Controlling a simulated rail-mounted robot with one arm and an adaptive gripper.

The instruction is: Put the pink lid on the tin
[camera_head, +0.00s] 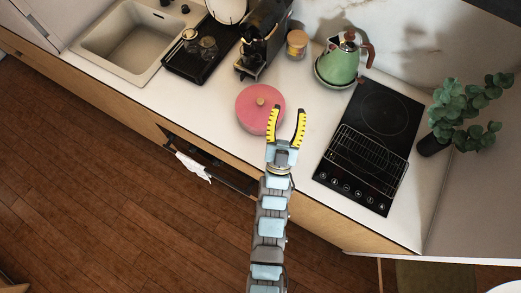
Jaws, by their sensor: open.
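The pink lid (254,115), round with a small gold knob, is on the white counter near its front edge, left of the hob. I cannot tell whether it lies flat on the counter or rests on something. My gripper (288,112) is open with nothing between its yellow-and-black fingers. Its left finger overlaps the right edge of the lid in the picture; whether they touch is unclear. A small round container (296,43) with a tan top and brownish band stands at the back; I cannot tell if it is the tin. No other clear tin shows.
A green kettle (340,64) stands behind the black hob (384,113), which bears a wire rack (366,160). A dark rack (262,45), a black tray (183,64) and the sink (127,42) are left. A plant (463,110) stands right. Counter around the lid is clear.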

